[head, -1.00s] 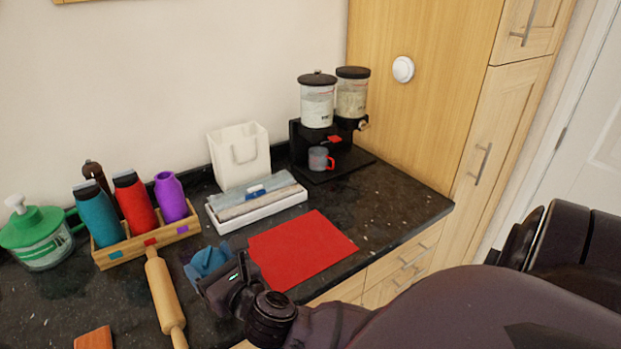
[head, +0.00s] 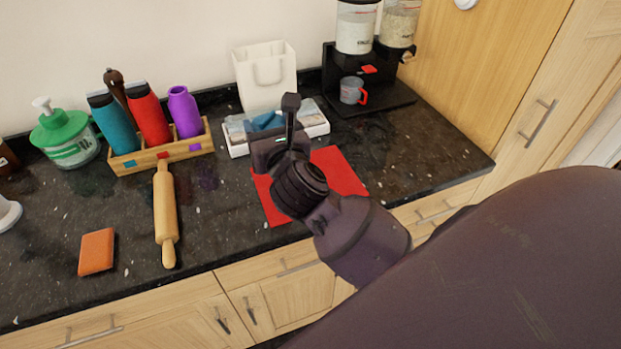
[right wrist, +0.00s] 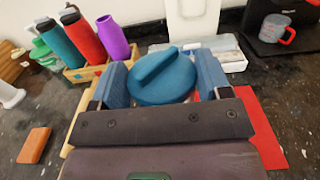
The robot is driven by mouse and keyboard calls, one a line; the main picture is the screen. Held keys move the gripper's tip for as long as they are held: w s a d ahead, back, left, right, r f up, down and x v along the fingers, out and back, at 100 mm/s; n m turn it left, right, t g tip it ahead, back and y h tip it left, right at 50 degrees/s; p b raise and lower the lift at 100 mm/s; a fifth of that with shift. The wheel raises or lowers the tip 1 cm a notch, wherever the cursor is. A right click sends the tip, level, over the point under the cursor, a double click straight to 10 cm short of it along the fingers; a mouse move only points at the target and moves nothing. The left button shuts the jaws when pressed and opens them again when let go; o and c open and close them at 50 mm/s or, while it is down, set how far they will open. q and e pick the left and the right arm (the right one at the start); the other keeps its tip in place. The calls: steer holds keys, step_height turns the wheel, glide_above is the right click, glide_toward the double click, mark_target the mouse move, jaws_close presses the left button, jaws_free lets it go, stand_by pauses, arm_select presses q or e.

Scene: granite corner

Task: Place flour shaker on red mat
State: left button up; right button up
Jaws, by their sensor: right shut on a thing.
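The red mat (head: 343,172) lies flat on the dark counter, partly hidden behind my right gripper and wrist; its right part also shows in the right wrist view (right wrist: 263,115). My right gripper (head: 266,122) is above the counter by the mat's back left edge. In the right wrist view its blue fingers are shut on a round blue object with a raised ridge on top (right wrist: 165,88), which I take to be the flour shaker. Its lower part is hidden by the gripper. My left gripper is not in view.
A wooden rack (head: 122,166) with bottles, a rolling pin (head: 166,215) and an orange block (head: 97,252) are left. A black dispenser stand (head: 385,103) is back right. The counter right of the mat is clear.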

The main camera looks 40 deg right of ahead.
steer(key=s+d+r+m+g+h+b, duration=0.2)
steer(key=d+r+m+g+h+b, duration=0.2)
steer(key=d+r+m+g+h, duration=0.6)
step_height(320, 180, down, 22)
steer(key=a+n+t+h+b, duration=0.1)
steer(key=b, duration=0.1)
steer(key=shift+s+r+t+b, duration=0.2)
steer(key=shift+r+t+b, duration=0.1)
steer(key=shift+t, duration=0.1)
steer(key=shift+f, duration=0.15)
steer(key=shift+f, duration=0.15)
steer(key=o, duration=1.3)
